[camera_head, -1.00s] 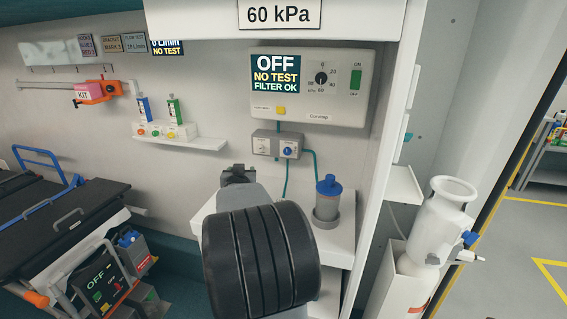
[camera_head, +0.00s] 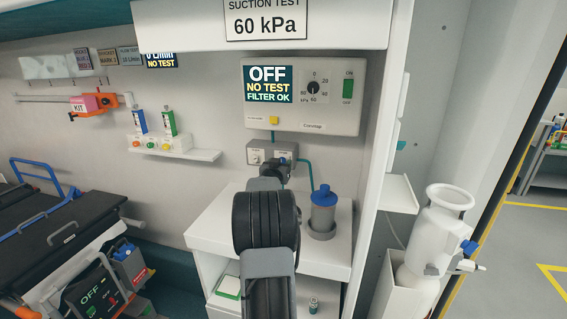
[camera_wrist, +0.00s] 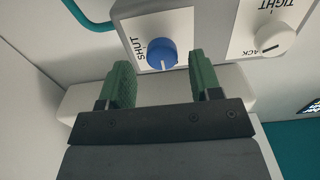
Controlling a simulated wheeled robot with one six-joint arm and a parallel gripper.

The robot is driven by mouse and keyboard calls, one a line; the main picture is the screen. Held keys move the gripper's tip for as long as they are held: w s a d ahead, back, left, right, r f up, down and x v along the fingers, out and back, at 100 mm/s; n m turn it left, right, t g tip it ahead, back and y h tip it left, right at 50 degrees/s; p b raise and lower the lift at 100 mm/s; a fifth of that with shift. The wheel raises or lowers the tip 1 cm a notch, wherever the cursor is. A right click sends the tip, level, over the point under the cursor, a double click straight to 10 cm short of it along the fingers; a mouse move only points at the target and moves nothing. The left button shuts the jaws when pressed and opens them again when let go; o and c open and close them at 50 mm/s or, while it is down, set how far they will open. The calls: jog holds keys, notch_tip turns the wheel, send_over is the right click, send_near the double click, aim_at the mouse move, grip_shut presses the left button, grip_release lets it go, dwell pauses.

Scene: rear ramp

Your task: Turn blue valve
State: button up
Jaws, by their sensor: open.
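The blue valve (camera_wrist: 161,54) is a round blue knob on a grey box (camera_head: 258,154) below the suction panel. In the wrist view it sits on a white plate with the word SHUT beside it. My gripper (camera_wrist: 162,80) is open, with its green fingertips to either side of and just short of the knob. Nothing is between the fingers, and whether they touch the knob cannot be told.
A white knob (camera_wrist: 269,40) is beside the valve, its plate marked TIGHT. The suction panel (camera_head: 325,110) reads OFF, NO TEST, FILTER OK. A blue-lidded canister (camera_head: 323,212) stands on the white shelf (camera_head: 215,222) right of my arm. A teal tube runs from the box.

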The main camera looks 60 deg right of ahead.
jog(key=shift+x, duration=0.85)
jog(key=shift+w, duration=0.1)
jog(key=c, duration=0.9)
